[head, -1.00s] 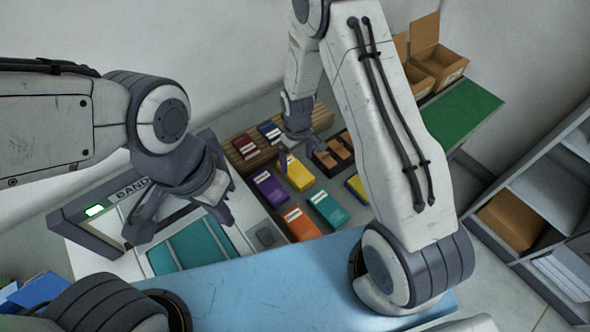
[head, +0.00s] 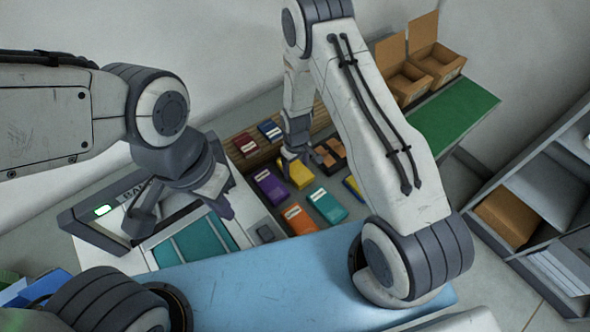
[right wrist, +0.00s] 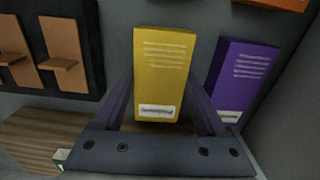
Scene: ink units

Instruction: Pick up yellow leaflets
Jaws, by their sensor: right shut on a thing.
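A yellow leaflet stack (head: 297,175) lies between the orange, purple and teal stacks on the grey table. In the right wrist view, the yellow leaflets (right wrist: 160,62) stand between the two fingers of my right gripper (right wrist: 160,105), with a white label at the near end. My right gripper (head: 300,157) is shut on this stack. Whether the stack is clear of the table I cannot tell. Part of another yellow item (head: 353,187) shows beside my right arm, which hides the rest. My left gripper (head: 182,215) is open and empty above the teal-topped white machine.
Purple (head: 270,187), orange (head: 299,219) and teal (head: 327,206) stacks lie close by. A dark holder with orange-brown pieces (head: 330,153) is just right of the gripper. Open cardboard boxes (head: 405,84) stand at the back beside a green mat (head: 455,113).

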